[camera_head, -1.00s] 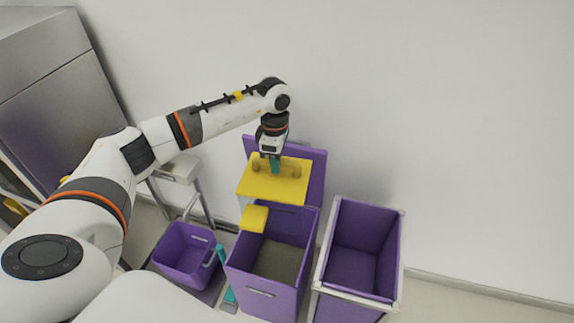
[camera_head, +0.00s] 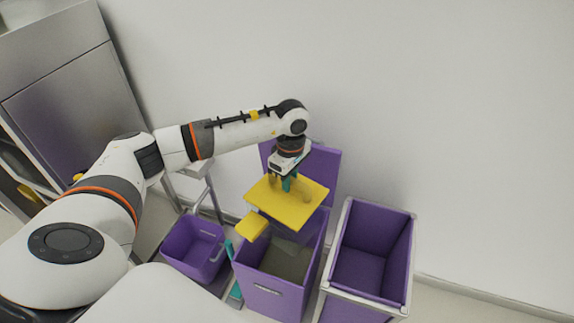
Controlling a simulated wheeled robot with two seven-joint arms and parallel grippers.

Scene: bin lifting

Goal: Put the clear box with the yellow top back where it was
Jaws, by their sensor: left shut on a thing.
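The clear box with the yellow top (camera_head: 302,211) hangs over the back part of the middle purple bin. Its flat yellow top faces up and looks turned relative to the bin's rim; the clear sides under it are mostly hidden. My left gripper (camera_head: 286,186) reaches down from above and is shut on the box at its top. The fingertips are partly hidden. My right gripper is not in view.
The middle purple bin (camera_head: 268,292) is open, with a raised purple lid (camera_head: 328,163) behind. A smaller yellow piece (camera_head: 251,227) shows at its left rim. An open purple bin (camera_head: 371,247) stands right, a small purple bucket (camera_head: 190,248) left. A steel cabinet (camera_head: 65,100) stands at far left.

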